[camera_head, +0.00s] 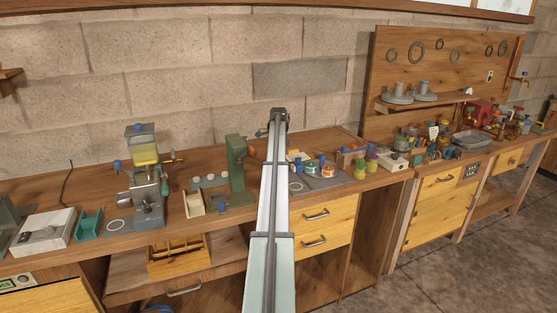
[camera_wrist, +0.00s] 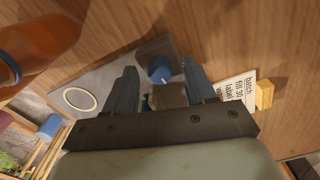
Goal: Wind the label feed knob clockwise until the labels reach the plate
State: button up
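In the wrist view, my gripper (camera_wrist: 160,78) points down at the bench with its two dark fingers spread apart. A round blue knob (camera_wrist: 158,69) shows between and just beyond the fingertips, over a grey plate (camera_wrist: 112,72). I see no finger touching it, though its depth is hard to judge. A grey block (camera_wrist: 170,95) sits close to the knob, partly hidden by my gripper. A white ring (camera_wrist: 80,98) lies on the plate, left of the fingers. In the head view, my arm covers part of this bench area and I cannot make out the fingers.
In the wrist view, a printed card (camera_wrist: 236,90) stands by a small wooden block (camera_wrist: 264,94) right of the fingers. An amber bottle (camera_wrist: 35,40) is at upper left.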

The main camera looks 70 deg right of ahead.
jog(key=shift+r, duration=0.1)
notch_tip(320, 180, up, 14)
jog(key=shift+f, duration=0.2)
dwell(0.5)
dwell(0.4)
